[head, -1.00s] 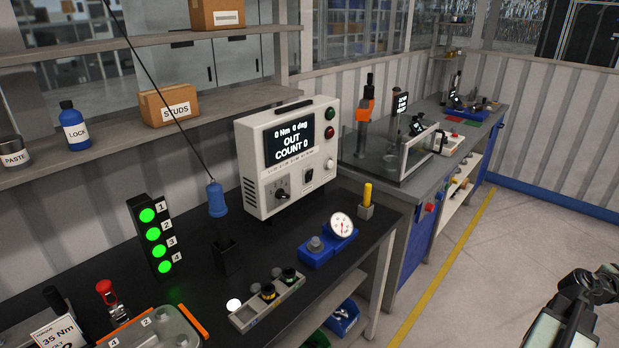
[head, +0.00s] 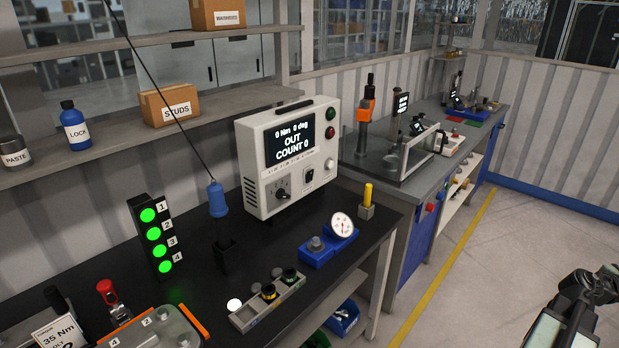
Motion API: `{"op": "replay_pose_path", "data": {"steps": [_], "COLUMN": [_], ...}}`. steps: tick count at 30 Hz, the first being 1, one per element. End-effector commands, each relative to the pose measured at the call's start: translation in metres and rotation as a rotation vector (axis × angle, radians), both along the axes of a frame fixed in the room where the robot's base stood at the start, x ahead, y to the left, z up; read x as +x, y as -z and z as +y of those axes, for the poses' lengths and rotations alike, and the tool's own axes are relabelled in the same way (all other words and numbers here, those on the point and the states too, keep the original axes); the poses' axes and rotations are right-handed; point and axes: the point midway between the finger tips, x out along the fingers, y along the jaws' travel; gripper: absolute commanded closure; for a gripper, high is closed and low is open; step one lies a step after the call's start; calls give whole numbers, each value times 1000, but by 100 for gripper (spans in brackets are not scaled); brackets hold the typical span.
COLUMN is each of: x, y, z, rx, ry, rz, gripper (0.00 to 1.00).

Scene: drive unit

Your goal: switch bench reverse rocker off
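A grey-white control box (head: 255,180) stands on the black bench. Its dark display (head: 290,140) reads "0 Nm 0 deg OUT COUNT 0". Low on its front face is a small black rocker switch (head: 308,175) on a pale plate, right of a black rotary knob (head: 282,193). The rocker's label and which side is pressed are too small to tell. My gripper (head: 588,287) shows at the lower right edge, over the floor, far from the box and touching nothing visible. Its fingers are not clear enough to tell open from shut.
A second bench (head: 405,194) stands behind. The floor (head: 490,260) at right is clear.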

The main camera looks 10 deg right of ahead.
Motion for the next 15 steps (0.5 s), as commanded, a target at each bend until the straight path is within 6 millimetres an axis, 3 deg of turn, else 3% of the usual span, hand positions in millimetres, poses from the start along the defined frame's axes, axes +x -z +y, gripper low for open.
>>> {"op": "replay_pose_path", "data": {"steps": [5,8,12,15], "x": [0,0,0,0], "y": [0,0,0,0], "z": [0,0,0,0], "rx": [0,0,0,0], "ry": [0,0,0,1], "rz": [0,0,0,0], "gripper": [40,63,100,100]}}
